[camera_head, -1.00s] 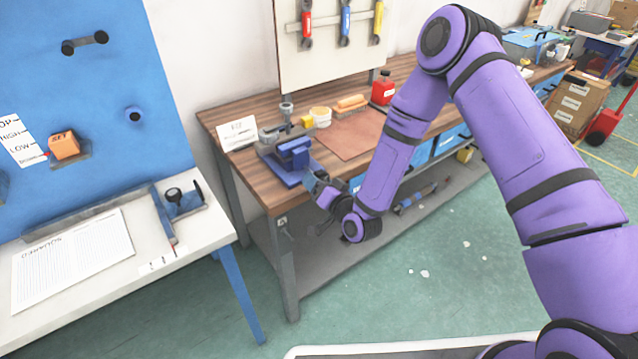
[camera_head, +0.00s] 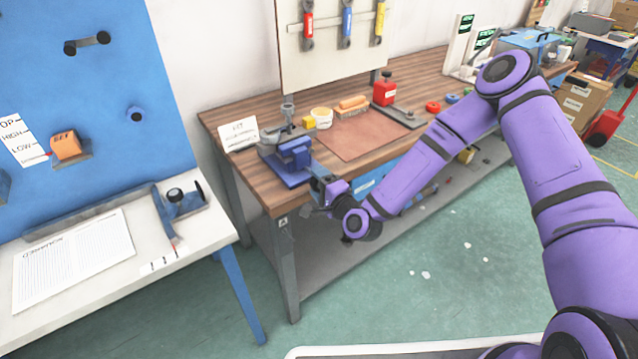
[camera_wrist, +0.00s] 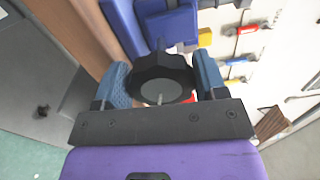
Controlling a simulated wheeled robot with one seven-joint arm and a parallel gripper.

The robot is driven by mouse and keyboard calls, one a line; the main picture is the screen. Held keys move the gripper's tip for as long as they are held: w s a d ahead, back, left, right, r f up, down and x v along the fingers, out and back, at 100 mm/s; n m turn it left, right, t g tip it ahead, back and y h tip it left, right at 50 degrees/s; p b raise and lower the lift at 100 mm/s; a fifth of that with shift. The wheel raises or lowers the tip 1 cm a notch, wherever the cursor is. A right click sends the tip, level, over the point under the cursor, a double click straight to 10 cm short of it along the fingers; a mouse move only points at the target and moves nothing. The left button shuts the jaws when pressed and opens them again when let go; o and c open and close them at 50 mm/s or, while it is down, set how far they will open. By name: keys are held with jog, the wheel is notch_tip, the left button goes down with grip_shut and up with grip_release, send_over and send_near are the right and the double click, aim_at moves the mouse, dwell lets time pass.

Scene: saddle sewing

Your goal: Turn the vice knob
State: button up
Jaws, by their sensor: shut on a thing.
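The blue vice (camera_head: 294,155) sits at the front left corner of the wooden workbench. In the wrist view, the blue vice body (camera_wrist: 165,22) is at the top. Its black lobed knob (camera_wrist: 162,80) with a grey centre lies between the two blue fingers of my gripper (camera_wrist: 163,85). My gripper (camera_head: 318,188) is at the front of the vice in the head view, shut on the knob. In the head view the knob is hidden by my gripper.
The wooden workbench (camera_head: 235,160) holds a white sign (camera_head: 238,134), a brown mat (camera_head: 362,139) and a red container (camera_head: 385,92). A white table (camera_head: 150,245) stands at left. Green floor is open in front of the bench.

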jog(key=m, duration=0.6)
jog(key=shift+d+r+m, duration=0.1)
jog(key=shift+r+m, duration=0.05)
jog(key=shift+m, duration=0.15)
jog(key=m, duration=0.5)
jog(key=shift+w+d+r, duration=0.1)
jog(key=shift+r, duration=0.05)
jog(key=shift+m, duration=0.3)
jog(key=o, duration=0.9)
jog(key=shift+o, duration=0.2)
jog(key=v, duration=1.1)
jog(key=shift+w, duration=0.1)
